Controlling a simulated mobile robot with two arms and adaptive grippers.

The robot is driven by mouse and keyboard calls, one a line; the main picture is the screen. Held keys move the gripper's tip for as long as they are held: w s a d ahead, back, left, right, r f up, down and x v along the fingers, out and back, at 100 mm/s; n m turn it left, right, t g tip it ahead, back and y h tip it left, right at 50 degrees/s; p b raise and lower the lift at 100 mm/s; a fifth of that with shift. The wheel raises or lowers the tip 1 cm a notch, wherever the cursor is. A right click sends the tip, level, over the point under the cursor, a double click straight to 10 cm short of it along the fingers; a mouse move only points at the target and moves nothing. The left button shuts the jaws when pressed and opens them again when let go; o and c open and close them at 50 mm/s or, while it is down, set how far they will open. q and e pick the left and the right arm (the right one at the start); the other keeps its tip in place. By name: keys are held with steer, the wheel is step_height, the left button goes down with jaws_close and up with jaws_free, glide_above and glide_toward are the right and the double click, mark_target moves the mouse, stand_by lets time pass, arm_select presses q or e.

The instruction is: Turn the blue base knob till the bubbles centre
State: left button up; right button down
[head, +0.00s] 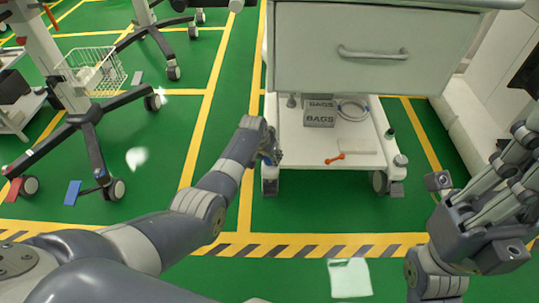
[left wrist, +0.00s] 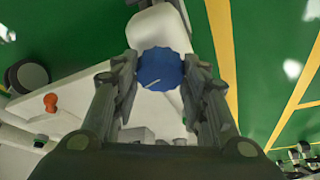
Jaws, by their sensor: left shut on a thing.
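The blue base knob (left wrist: 160,69) is a scalloped disc with a white line on its face. It sits at the end of a white base part, between the two fingers of my left gripper (left wrist: 162,84), which is shut on it. In the head view my left gripper (head: 271,154) is at the front left corner of the cart's base, and it hides most of the knob there. My right gripper (head: 520,150) is at the right edge, away from the cart, its fingertips partly cut off. I cannot make out any bubbles.
The white cart (head: 365,50) stands ahead on casters. A pole stand with a wire basket (head: 93,70) is at left. Green floor with yellow lines is open in front.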

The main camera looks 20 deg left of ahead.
arm_select(q)
steer(key=o, duration=1)
steer(key=shift+o, duration=0.2)
steer(key=shift+r, duration=0.1)
steer(key=d+v, duration=0.1)
steer(key=v, duration=1)
steer(key=shift+s+a+r, duration=0.2)
steer(key=shift+a+r, duration=0.1)
steer(key=shift+a, duration=0.2)
